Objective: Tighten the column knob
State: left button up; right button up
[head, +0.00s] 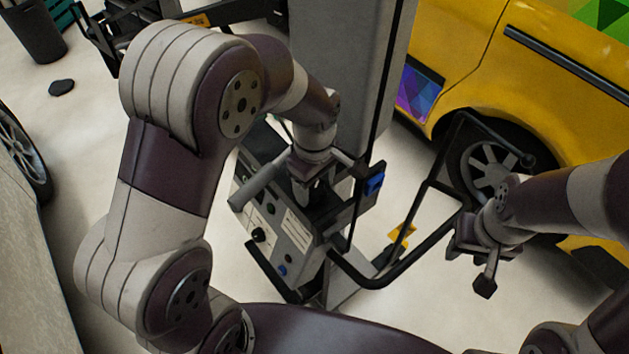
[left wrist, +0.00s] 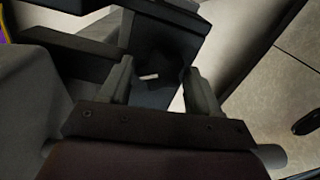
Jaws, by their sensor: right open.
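The tall grey column (head: 345,75) stands in the middle of the head view, with a grey control box (head: 285,225) on its front. I cannot make out the column knob for certain; my left gripper and wrist cover part of the column above the box. My left gripper (head: 312,190) is at the column, just above the box. In the left wrist view its two fingers (left wrist: 158,80) stand apart, with a dark part (left wrist: 160,45) between or behind them. I cannot tell whether they touch it. My right gripper (head: 478,262) is open and empty, right of the column.
A blue part (head: 375,182) sits on the column's right side. A black bent tube frame (head: 395,270) runs between the column and my right gripper. A yellow van (head: 475,55) with its wheel (head: 490,170) stands behind on the right. Pale floor (head: 430,315) is free in front.

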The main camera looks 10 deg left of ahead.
pick_arm(q)
jog(key=c, duration=0.6)
jog(key=shift+o, duration=0.2)
jog(key=m+p, duration=0.1)
jog(key=m, duration=0.3)
jog(key=shift+r+m+p, duration=0.15)
jog(key=shift+m+p, duration=0.15)
jog(key=m+p, duration=0.1)
jog(key=m, duration=0.5)
jog(key=shift+p, duration=0.35)
jog(key=m+p, duration=0.1)
jog(key=m, duration=0.5)
jog(key=shift+m, duration=0.4)
jog(key=m+p, duration=0.1)
jog(key=m, duration=0.5)
jog(key=shift+w, duration=0.1)
jog(key=shift+m, duration=0.4)
